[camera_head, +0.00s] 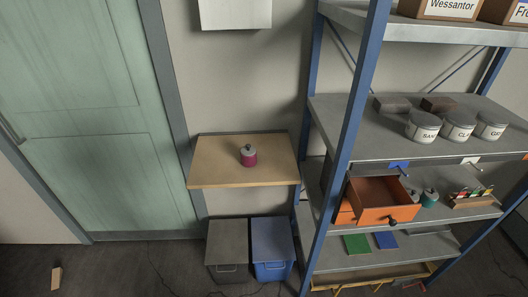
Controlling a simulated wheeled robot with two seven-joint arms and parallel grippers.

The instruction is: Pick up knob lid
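A small crimson jar (249,159) stands upright on a wooden wall shelf. A pale grey lid (248,149) with a small dark knob on top sits on the jar. Neither of my grippers shows in the head view, and nothing is touching the jar or its lid.
The wooden wall shelf (215,160) is otherwise bare. Below it stand a grey bin (228,240) and a blue bin (272,240). On the right, a blue-framed rack holds white canisters (423,126), an open orange drawer (372,217) and teal jars (430,197). A green door (85,110) is left.

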